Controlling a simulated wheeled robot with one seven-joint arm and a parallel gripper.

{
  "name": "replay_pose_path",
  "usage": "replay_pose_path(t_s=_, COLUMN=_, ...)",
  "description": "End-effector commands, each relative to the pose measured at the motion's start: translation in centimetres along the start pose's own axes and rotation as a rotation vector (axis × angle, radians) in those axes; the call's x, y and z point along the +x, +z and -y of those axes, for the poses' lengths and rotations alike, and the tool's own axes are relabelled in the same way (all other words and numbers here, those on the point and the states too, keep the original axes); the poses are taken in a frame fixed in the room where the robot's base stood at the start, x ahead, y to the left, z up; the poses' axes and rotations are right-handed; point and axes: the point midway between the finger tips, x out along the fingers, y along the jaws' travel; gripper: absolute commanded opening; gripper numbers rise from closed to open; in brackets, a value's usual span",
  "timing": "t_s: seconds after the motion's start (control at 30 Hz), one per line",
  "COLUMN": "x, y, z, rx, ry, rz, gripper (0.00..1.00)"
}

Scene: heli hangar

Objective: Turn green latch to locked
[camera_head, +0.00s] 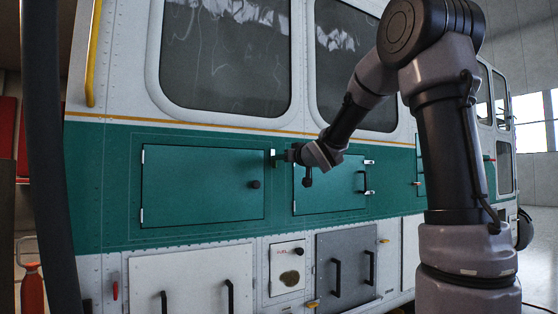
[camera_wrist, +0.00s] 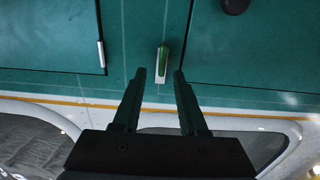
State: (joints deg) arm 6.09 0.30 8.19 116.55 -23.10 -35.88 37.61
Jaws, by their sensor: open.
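The green latch (camera_wrist: 163,55) shows in the wrist view as a small green handle with a pale end. It sits on the green strip between two panel doors, its length running up and down the picture. My gripper (camera_wrist: 160,73) is open, one finger on each side of the latch's pale end. I see a gap on both sides and cannot tell how far the tips are from the wall. In the head view my gripper (camera_head: 281,156) is at the right edge of the left green door (camera_head: 200,185), and the latch is too small and covered to make out clearly.
Below are a white door (camera_head: 195,275) and a grey door (camera_head: 345,250) with black handles. Windows (camera_head: 225,55) lie above. A yellow rail (camera_head: 93,55) is at left.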

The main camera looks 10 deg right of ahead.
Motion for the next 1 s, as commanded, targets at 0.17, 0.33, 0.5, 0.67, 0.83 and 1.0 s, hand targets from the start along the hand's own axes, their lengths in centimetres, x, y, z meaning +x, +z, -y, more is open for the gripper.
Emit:
replay_pose_path(t_s=0.17, x=2.5, y=0.0, z=0.0, rx=0.000, ry=-0.001, rz=0.000, gripper=0.42)
replay_pose_path(t_s=0.33, x=3.3, y=0.0, z=0.0, rx=0.000, ry=0.000, rz=0.000, gripper=0.42)
replay_pose_path(t_s=0.5, x=3.4, y=0.0, z=0.0, rx=0.000, ry=0.001, rz=0.000, gripper=0.42)
replay_pose_path(t_s=0.67, x=3.3, y=0.0, z=0.0, rx=0.000, ry=0.001, rz=0.000, gripper=0.11)
replay_pose_path(t_s=0.83, x=3.3, y=0.0, z=0.0, rx=0.000, ry=0.001, rz=0.001, gripper=0.00)
replay_pose_path(t_s=1.0, x=3.3, y=0.0, z=0.0, rx=-0.013, ry=0.001, rz=0.001, gripper=0.00)
